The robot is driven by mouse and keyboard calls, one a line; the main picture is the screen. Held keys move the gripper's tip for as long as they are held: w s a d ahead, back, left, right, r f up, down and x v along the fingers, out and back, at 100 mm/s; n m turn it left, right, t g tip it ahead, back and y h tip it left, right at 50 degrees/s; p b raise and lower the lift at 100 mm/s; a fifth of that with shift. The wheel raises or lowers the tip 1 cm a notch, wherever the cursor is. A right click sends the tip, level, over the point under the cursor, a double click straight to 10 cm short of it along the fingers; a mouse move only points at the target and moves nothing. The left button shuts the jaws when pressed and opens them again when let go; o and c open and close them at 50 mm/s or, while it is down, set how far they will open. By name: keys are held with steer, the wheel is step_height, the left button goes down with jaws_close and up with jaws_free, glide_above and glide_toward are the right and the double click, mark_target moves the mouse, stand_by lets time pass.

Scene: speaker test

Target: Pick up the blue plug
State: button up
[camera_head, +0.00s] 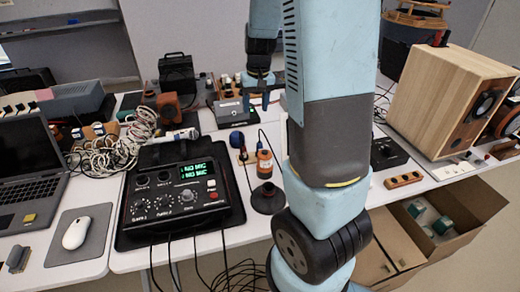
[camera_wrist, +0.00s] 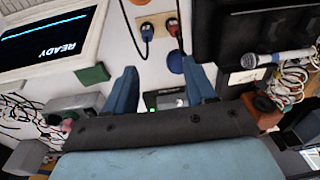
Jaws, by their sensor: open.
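A small blue plug (camera_wrist: 147,31) with a dark cord sits at a light wooden strip (camera_wrist: 158,19) at the top middle of the wrist view. A darker plug with some red (camera_wrist: 173,27) is beside it on the same strip. My gripper (camera_wrist: 162,80) is open and empty, its two blue fingers apart and below the strip in that picture. A round blue piece (camera_wrist: 175,62) lies between the fingertips and the strip.
A black control box (camera_head: 180,197) with green displays stands at the front left, cables hanging from it. A microphone (camera_wrist: 278,57) and tangled cables lie near the gripper. A wooden speaker (camera_head: 440,95) stands at the right.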

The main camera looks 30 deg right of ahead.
glide_above(260, 143)
step_height(260, 143, down, 6)
steer(key=shift+g, duration=0.4)
steer(key=f, duration=0.7)
steer(key=shift+w+d+f, duration=0.2)
steer(key=shift+f, duration=0.15)
steer(key=shift+s+a+f, duration=0.1)
steer(key=shift+a+f, duration=0.05)
steer(key=shift+f, duration=1.25)
steer(key=shift+s+a+f, duration=0.1)
steer(key=shift+f, duration=1.25)
steer(key=shift+c, duration=0.5)
jaws_close()
